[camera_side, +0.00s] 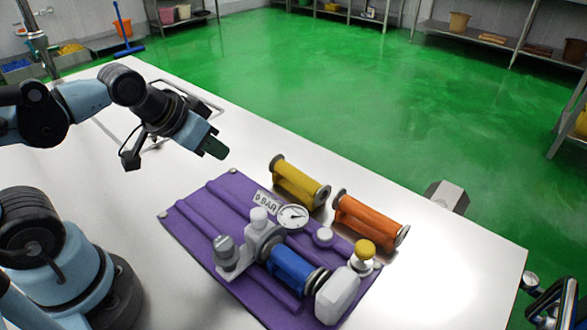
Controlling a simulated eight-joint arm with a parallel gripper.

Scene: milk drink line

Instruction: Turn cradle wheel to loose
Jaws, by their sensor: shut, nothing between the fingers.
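My gripper (214,149) is shut and empty, held in the air above the white table, up and left of the purple mat. A blue cylinder (291,268) lies in a pale fixture (238,259) on the mat. A yellow-topped knob (365,248) stands at the fixture's right end, beside a white block (337,295). A grey knob (225,247) is at its left end. I cannot tell which of these knobs is the cradle wheel, or whether it is tight or loose. My gripper touches none of them.
A round gauge (292,217) and a "0 BAR" tag (266,202) are by the fixture. A yellow spool (298,182) and an orange spool (369,220) lie behind the purple mat (185,212).

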